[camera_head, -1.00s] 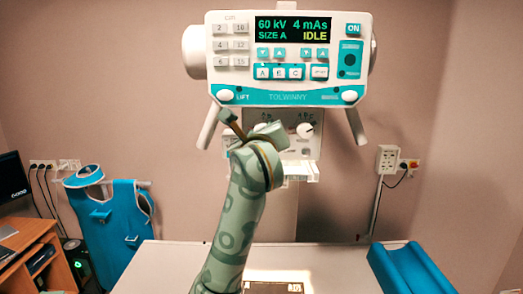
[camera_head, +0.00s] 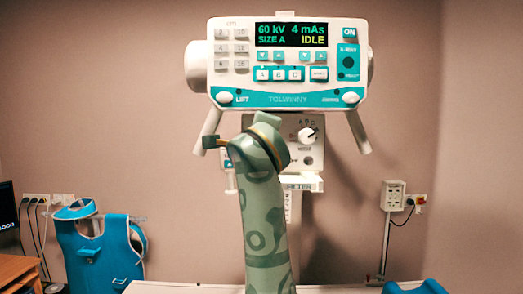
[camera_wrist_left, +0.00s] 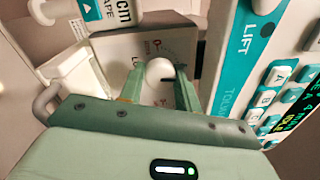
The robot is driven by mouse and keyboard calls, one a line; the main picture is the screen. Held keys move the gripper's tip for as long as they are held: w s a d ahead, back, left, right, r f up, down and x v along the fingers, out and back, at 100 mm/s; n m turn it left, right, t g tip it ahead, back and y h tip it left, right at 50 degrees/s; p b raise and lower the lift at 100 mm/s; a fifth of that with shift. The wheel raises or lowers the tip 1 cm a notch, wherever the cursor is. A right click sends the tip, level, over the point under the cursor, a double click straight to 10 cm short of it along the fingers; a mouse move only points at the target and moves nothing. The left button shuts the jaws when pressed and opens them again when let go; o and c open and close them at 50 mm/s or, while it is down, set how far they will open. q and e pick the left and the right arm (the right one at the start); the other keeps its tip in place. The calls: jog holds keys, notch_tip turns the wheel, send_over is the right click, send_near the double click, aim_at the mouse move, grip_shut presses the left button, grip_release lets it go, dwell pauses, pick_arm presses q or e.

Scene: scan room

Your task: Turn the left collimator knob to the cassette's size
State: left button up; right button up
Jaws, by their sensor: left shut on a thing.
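The white left collimator knob (camera_wrist_left: 160,70) shows in the left wrist view between the two green fingers of my left gripper (camera_wrist_left: 158,84), which is shut on it. A dark mark shows on the knob's right side. In the head view my left arm and wrist hide this knob and the fingertips. The right collimator knob (camera_head: 307,135) is white with a dark pointer and sits on the collimator face (camera_head: 316,158), clear of my arm. The console display (camera_head: 291,34) above reads 60 kV, 4 mAs, SIZE A, IDLE. The cassette is not in view. My right gripper is not in view.
The console (camera_head: 215,78) with its two handles hangs just above my wrist. A filter slot ledge (camera_head: 303,182) juts out below the collimator. A blue apron (camera_head: 100,250) hangs at the left. A wall socket box (camera_head: 393,195) is at the right.

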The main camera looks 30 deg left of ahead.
pick_arm(q)
jog(key=shift+n, duration=0.3)
jog(key=o, duration=1)
jog(key=shift+w, duration=0.1)
jog(key=b+v, duration=0.2)
jog(key=v, duration=1.4)
jog(key=shift+d+f, duration=0.1)
